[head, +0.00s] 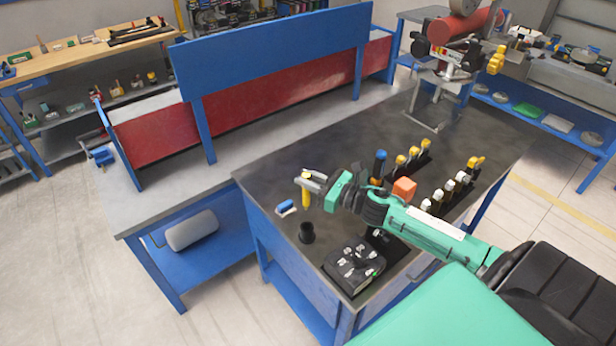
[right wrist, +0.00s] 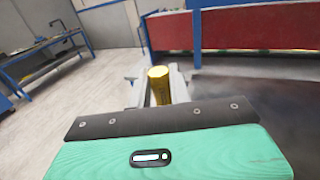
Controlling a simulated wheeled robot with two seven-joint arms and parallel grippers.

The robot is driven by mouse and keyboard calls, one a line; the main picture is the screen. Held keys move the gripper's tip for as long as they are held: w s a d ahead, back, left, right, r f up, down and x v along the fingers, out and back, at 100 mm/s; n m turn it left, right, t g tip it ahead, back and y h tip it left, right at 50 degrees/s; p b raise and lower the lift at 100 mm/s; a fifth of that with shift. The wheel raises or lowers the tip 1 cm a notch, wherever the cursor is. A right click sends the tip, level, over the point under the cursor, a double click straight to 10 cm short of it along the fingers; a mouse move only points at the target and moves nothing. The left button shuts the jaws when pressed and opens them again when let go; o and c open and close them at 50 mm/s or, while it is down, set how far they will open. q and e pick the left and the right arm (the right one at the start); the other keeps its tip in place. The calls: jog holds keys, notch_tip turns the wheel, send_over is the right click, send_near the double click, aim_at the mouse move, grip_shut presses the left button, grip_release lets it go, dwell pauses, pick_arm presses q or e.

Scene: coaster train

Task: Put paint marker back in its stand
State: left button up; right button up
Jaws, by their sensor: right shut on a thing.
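A yellow paint marker (head: 306,194) is held upright in my right gripper (head: 311,181), above the dark tabletop. It also shows in the right wrist view (right wrist: 159,86), standing between the two fingers of the right gripper (right wrist: 158,92). A small black round holder (head: 306,233), which looks like the marker's stand, is on the table below the marker and toward the front edge. The marker is apart from it. The holder is not visible in the right wrist view. My left gripper is not in view.
A black box (head: 354,265) with several small parts stands at the front. An orange block (head: 404,189), a blue-topped bottle (head: 379,164) and racks of yellow and white tools stand right. The table's left back is clear.

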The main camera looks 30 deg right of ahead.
aim_at(309, 195)
jog(key=shift+f+b, duration=0.55)
jog(key=shift+f, duration=0.25)
notch_tip(309, 195, down, 4)
jog(key=b, duration=0.2)
jog(key=shift+r+b, duration=0.1)
jog(key=shift+b, duration=0.2)
jog(key=shift+r, duration=0.15)
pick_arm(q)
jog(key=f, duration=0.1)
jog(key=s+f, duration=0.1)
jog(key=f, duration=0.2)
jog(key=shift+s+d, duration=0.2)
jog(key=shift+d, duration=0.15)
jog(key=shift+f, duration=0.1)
pick_arm(e)
jog(key=shift+s, duration=0.15)
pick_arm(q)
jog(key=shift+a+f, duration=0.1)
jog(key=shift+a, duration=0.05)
pick_arm(e)
jog(key=shift+f, duration=0.25)
